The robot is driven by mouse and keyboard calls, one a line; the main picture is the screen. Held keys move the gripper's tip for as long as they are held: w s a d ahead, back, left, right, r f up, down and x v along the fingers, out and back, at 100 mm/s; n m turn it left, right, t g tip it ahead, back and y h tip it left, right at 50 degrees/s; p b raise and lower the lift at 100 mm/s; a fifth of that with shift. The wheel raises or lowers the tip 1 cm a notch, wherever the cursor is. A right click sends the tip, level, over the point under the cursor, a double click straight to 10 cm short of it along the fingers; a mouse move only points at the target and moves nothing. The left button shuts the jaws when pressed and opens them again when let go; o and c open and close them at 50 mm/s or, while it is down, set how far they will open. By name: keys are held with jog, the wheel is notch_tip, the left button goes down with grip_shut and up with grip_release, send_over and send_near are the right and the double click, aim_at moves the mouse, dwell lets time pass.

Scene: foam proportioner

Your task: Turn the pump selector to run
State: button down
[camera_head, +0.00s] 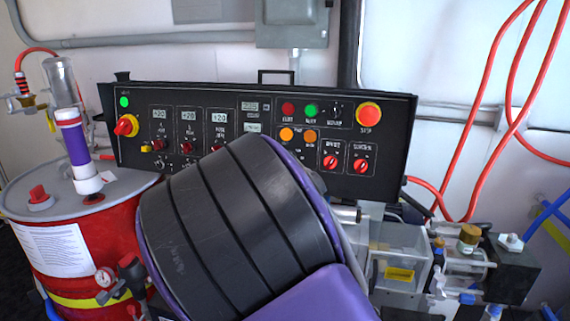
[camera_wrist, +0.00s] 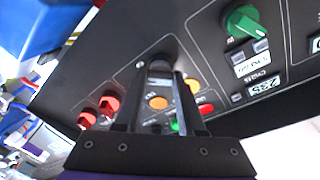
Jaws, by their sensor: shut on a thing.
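My gripper (camera_wrist: 160,72) reaches to the black control panel (camera_wrist: 218,85) in the wrist view. Its two dark fingers are shut on a dark knob (camera_wrist: 158,62) on the panel face. The fingers cover much of the knob, so I cannot read its setting or its label. In the head view my own arm hides the gripper and this knob; the panel (camera_head: 395,150) stands behind the arm.
Orange buttons (camera_wrist: 158,103) and red selectors (camera_wrist: 109,103) sit close to the fingers. A green knob (camera_wrist: 243,22) is at the upper right. In the head view, a red emergency stop (camera_head: 369,115) is at the panel's right and a red drum (camera_head: 85,255) at left.

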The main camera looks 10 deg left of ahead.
jog(key=shift+m, duration=0.4)
jog(key=c, duration=0.5)
grip_release()
jog(key=s+a+r, duration=0.1)
jog(key=s+a, duration=0.1)
jog(key=s, duration=1.5)
jog(key=shift+s+a, duration=0.15)
jog(key=shift+p, duration=0.3)
